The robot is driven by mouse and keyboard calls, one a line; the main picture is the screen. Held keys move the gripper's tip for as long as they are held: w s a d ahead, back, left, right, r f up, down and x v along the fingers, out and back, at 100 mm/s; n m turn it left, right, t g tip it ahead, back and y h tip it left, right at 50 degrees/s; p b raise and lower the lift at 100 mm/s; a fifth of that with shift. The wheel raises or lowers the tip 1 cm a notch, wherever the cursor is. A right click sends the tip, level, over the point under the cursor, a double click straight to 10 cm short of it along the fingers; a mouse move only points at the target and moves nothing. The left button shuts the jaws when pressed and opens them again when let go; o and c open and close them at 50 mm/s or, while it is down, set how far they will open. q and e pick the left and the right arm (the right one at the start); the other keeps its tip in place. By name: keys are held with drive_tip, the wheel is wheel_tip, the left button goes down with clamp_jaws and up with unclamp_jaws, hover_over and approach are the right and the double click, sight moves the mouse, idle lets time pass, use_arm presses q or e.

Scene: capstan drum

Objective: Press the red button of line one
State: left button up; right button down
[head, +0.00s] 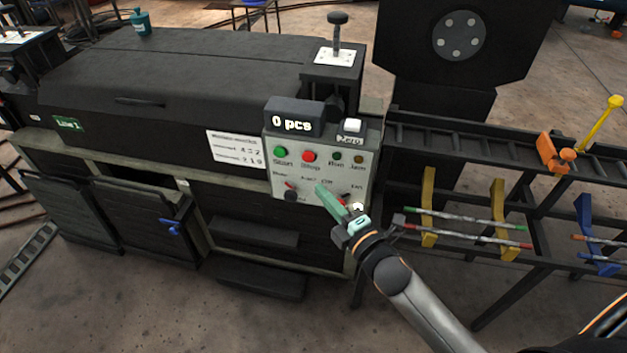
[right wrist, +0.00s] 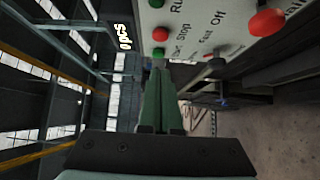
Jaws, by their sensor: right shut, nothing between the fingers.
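The control panel (head: 318,173) sits on the right end of the dark machine labelled Line 1 (head: 68,124). Its red button (head: 309,156), marked Stop, is right of the green Start button (head: 280,151). In the right wrist view the red button (right wrist: 160,34) shows beyond the fingertips, with the green button (right wrist: 157,54) nearer them. My right gripper (head: 321,189) has green fingers, shut and empty. In the head view its tips appear below the red button, over the lower panel by the selector knobs. Its fingers (right wrist: 160,75) point towards the panel. My left gripper is not in view.
A counter reading 0 pcs (head: 292,121) and a white Zero button (head: 351,125) top the panel. A black-knobbed lever (head: 338,19) stands behind. Red-marked selector knobs (head: 291,193) are low on the panel. A rack with coloured brackets (head: 428,207) stands at right.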

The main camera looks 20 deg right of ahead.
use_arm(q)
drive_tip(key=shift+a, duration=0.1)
use_arm(e)
drive_tip(key=shift+v, duration=1.85)
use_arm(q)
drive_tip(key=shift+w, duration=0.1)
use_arm(e)
drive_tip(key=shift+a, duration=0.1)
use_arm(q)
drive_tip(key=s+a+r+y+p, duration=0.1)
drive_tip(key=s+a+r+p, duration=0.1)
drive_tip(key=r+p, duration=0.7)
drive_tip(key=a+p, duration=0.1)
drive_tip(key=p, duration=0.2)
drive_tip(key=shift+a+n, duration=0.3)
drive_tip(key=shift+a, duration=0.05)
use_arm(e)
drive_tip(key=s+a+f+m+g, duration=0.1)
drive_tip(key=s+f+m+g, duration=0.1)
drive_tip(key=s+m, duration=0.3)
drive_tip(key=s+a+f+m+g+h, duration=0.1)
drive_tip(key=s+f+m+g, duration=0.2)
drive_tip(key=s+m, duration=0.3)
drive_tip(key=s+a+f+m+g, duration=0.1)
drive_tip(key=s+f+m+g, duration=0.2)
drive_tip(key=s+m, duration=0.2)
drive_tip(key=shift+s+a+m, duration=0.25)
drive_tip(key=shift+s+m, duration=0.1)
drive_tip(key=shift+m, duration=0.65)
